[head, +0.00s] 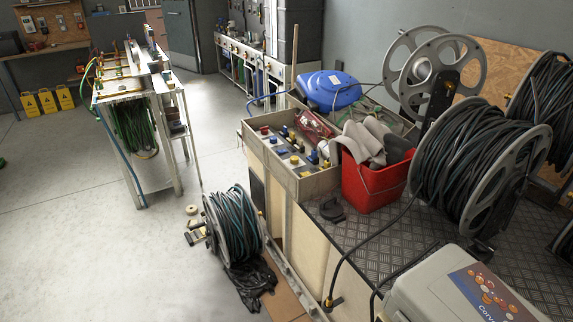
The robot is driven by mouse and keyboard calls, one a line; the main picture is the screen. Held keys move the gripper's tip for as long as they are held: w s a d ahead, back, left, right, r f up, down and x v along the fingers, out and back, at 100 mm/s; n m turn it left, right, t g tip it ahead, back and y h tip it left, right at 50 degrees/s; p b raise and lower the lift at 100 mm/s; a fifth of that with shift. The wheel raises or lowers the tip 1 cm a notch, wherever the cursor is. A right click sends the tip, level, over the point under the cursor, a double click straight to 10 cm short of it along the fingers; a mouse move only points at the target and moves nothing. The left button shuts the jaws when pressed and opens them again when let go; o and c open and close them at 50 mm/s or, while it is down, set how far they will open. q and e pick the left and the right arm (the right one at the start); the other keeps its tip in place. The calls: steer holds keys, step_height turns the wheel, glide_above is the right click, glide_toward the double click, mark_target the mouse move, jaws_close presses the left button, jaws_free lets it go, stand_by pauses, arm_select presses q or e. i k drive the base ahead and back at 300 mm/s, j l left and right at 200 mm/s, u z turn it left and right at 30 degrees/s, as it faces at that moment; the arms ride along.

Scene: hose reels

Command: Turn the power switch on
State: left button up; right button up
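I cannot make out a power switch for certain in the head view. A grey box (425,285) at the bottom right carries a dark blue label (492,294) with orange round shapes; no switch is clear on its visible sides. A blue rounded machine (333,90) stands at the back of the bench, and any switch on it is too small to tell. Small box-like fittings (29,23) hang on the far left wooden board, too small to identify. Neither of my grippers is in view.
A large hose reel (475,165) and a red bucket (374,186) with cloths stand on the metal bench. A wooden tray (318,184) holds small fittings. A smaller reel (236,226) stands on the floor.

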mark_target(264, 131)
steer(key=i+j, duration=0.15)
steer(key=z, duration=0.35)
steer(key=i+j+z, duration=0.85)
steer(key=j, duration=0.3)
